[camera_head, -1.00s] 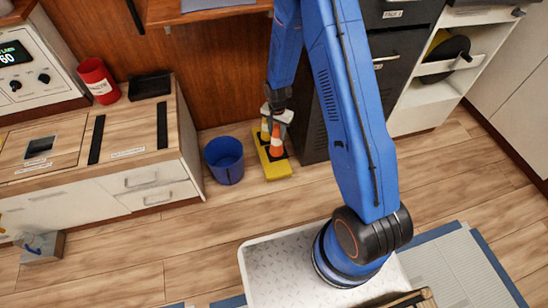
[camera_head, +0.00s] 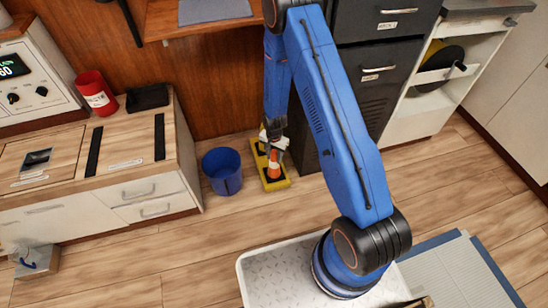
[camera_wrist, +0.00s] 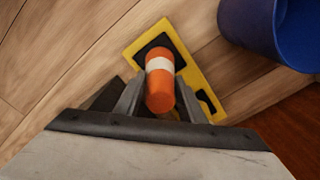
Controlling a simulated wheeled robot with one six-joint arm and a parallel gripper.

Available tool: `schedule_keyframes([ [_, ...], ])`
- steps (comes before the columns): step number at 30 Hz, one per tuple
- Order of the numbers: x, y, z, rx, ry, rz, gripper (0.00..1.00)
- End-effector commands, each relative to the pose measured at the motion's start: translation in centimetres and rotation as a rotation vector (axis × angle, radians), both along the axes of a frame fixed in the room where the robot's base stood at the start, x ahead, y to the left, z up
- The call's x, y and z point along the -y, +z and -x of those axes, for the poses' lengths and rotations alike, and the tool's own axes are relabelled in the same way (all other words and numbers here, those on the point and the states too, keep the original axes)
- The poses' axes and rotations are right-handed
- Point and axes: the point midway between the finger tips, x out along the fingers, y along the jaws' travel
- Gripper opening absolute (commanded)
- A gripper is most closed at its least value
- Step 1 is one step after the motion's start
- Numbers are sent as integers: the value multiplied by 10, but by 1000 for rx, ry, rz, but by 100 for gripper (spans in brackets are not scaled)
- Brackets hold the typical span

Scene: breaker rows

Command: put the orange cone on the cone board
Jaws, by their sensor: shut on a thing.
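The orange cone (camera_head: 274,160) has a white band and also shows in the wrist view (camera_wrist: 160,88), upright or nearly so. My gripper (camera_head: 273,142) is shut on it, with a finger on each side in the wrist view (camera_wrist: 160,100). The cone board (camera_head: 284,184) is a yellow strip with black patches on the floor; it also shows in the wrist view (camera_wrist: 190,72). The cone is over the board, by its nearer black patch. I cannot tell whether its base touches the board. The far end of the board is partly hidden by my gripper.
A blue bucket (camera_head: 222,172) stands on the floor just left of the board. A wooden-topped cabinet (camera_head: 135,150) is further left. Dark drawers (camera_head: 371,65) stand close on the right. The wooden floor in front of the board is clear.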

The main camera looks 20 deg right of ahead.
Motion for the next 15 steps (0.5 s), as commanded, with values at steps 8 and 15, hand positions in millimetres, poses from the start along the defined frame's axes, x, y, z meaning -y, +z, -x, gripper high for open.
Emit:
schedule_keyframes([
  [8,0,-1,0,1,0,-1,0],
  [15,0,-3,0,0,0,0,55],
])
